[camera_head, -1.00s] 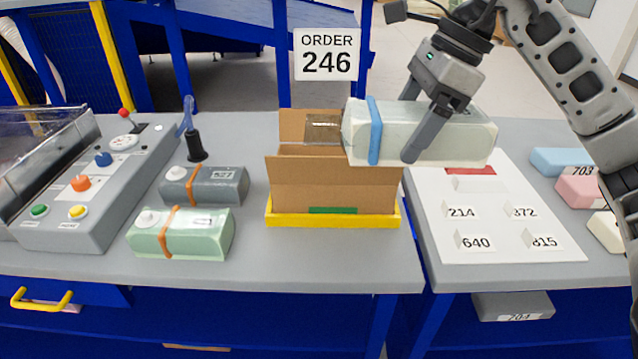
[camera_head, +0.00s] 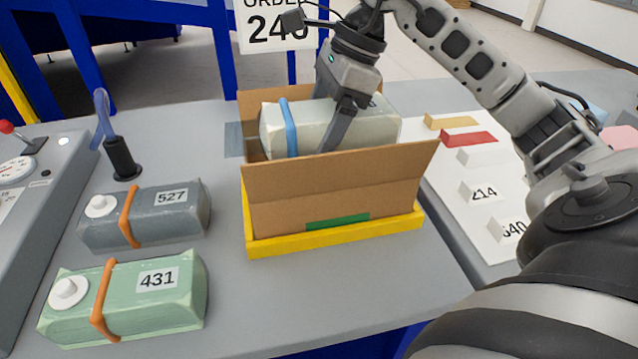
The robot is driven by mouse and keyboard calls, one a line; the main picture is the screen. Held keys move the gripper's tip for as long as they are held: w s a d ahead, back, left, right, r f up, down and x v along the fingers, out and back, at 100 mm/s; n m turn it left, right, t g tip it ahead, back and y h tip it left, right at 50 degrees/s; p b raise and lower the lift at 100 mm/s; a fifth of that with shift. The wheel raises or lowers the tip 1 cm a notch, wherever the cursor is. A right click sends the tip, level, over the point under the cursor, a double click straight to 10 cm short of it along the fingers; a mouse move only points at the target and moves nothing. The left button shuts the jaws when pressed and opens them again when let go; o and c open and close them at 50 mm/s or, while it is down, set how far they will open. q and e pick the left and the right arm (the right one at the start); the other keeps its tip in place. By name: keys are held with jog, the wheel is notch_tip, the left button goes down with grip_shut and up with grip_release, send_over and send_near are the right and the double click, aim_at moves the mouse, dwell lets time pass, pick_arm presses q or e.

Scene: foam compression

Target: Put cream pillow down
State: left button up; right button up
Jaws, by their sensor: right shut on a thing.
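The cream pillow (camera_head: 375,126) is a pale wrapped block with a blue band near its left end. It lies level in the upper part of the open cardboard box (camera_head: 335,190). The box's front wall hides its lower side, so I cannot tell whether it touches the bottom. My right gripper (camera_head: 340,138) comes down from above and is shut on the pillow, with one finger showing on its front side. The box stands in a yellow tray (camera_head: 335,238). My left gripper is not in view.
A grey pillow labelled 527 (camera_head: 160,225) and a green pillow labelled 431 (camera_head: 165,305) lie left of the box. A black stand with a blue tube (camera_head: 123,160) is behind them. A white board with small labelled blocks (camera_head: 478,222) lies to the right. An order sign (camera_head: 270,35) is behind.

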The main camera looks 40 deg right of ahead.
notch_tip(320, 180, down, 12)
jog(key=shift+r+b, duration=0.1)
jog(key=shift+b, duration=0.4)
jog(key=o, duration=0.9)
jog(key=v, duration=1.2)
